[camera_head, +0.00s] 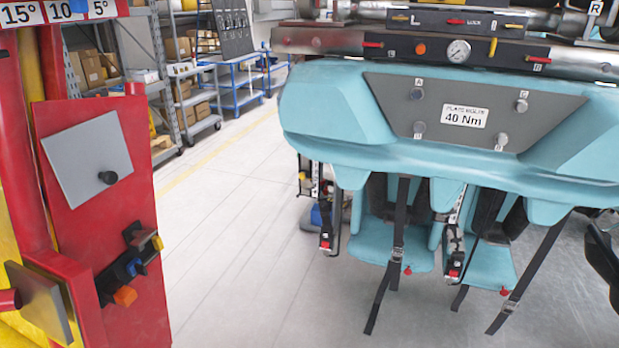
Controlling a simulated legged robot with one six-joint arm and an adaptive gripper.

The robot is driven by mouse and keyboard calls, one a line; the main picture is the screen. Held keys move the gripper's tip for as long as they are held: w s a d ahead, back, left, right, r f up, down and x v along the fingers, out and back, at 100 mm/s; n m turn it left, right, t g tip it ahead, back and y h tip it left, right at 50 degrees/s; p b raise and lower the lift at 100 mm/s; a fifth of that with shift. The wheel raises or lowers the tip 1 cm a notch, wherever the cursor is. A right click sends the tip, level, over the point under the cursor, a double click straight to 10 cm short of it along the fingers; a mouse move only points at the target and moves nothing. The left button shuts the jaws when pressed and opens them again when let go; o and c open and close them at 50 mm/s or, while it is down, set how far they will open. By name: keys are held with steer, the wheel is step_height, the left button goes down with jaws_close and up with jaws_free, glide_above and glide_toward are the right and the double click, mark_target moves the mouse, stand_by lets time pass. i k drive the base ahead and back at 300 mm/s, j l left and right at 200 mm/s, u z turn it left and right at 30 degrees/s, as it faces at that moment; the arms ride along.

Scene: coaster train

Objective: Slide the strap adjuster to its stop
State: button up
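Several black straps hang below the turquoise seat unit. The left strap (402,215) carries a small metal-coloured adjuster (397,254) partway down, with its loose tail reaching lower left. The right strap (537,262) slants down to the left, with another adjuster (509,306) near its lower end. A middle strap (465,284) is partly hidden behind a buckle stalk. I cannot tell which adjuster is the task's, or where its stop is. A black shape cut off at the right edge (603,262) may be part of my gripper; its opening does not show.
The turquoise seat unit (330,110) with a grey plate (400,95) marked 40 Nm fills the upper right. Red-tipped buckles (453,273) hang below. A red panel (95,215) stands at the left. Bare floor (235,230) lies between; shelves (180,80) stand behind.

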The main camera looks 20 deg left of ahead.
mark_target(303, 173)
steer(key=i+j, duration=0.25)
steer(key=j, duration=0.15)
steer(key=i+j, duration=0.3)
steer(key=j, duration=0.15)
steer(key=i+j+z, duration=0.1)
steer(key=i+j, duration=0.15)
steer(key=j, duration=0.15)
